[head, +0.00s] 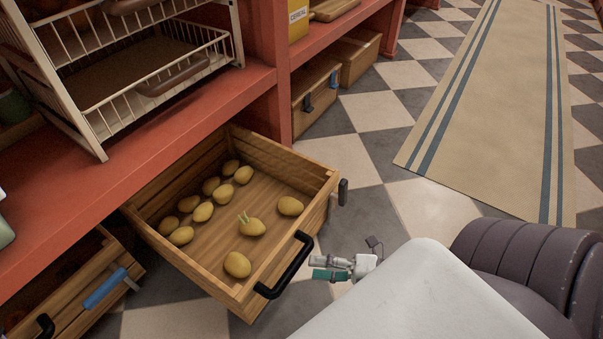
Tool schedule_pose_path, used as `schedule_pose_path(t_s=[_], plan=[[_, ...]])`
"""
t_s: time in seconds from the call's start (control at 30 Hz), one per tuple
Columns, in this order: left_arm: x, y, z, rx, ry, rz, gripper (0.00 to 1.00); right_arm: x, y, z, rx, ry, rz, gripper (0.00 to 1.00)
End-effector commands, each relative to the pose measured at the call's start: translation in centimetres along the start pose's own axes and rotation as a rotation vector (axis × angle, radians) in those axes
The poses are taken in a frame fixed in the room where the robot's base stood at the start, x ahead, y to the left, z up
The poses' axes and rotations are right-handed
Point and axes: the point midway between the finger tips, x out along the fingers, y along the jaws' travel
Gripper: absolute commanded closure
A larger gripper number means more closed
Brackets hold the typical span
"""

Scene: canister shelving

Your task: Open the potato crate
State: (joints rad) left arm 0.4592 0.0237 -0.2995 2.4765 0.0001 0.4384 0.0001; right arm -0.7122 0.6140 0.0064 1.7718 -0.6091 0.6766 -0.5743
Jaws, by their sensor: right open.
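The potato crate (322,206) is a wooden drawer, pulled well out from under the red shelf. Several potatoes lie spread inside it, and one (251,226) has green sprouts. A black bar handle (287,267) is on its front, and a dark piece (343,191) sticks out at its front right corner. My right gripper (316,268) is just right of the handle, with its fingers pointing left at it. It is open, and I see a small gap between it and the handle. My left gripper is out of view.
Closed boxes (318,90) sit under the shelf further back. A white wire rack (150,85) stands on the red shelf (190,128). The checkered floor (360,160) and beige rug (500,100) are clear.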

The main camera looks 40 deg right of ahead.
Motion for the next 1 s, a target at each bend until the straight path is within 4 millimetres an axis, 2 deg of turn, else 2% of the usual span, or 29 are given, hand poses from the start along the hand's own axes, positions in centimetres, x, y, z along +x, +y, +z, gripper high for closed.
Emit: schedule_pose_path(t_s=[0.1, 0.33, 1.0], plan=[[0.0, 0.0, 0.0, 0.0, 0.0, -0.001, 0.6, -2.6, -0.1, 0.0, 0.002, -0.001, -0.004, 0.5], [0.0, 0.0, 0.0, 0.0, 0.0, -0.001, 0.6, -5.4, 0.0, 0.0, 0.001, 0.0, -0.001, 0.5], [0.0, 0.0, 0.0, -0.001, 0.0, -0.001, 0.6, -5.9, 0.0, 0.0, 0.0, 0.0, 0.0, 0.5]])
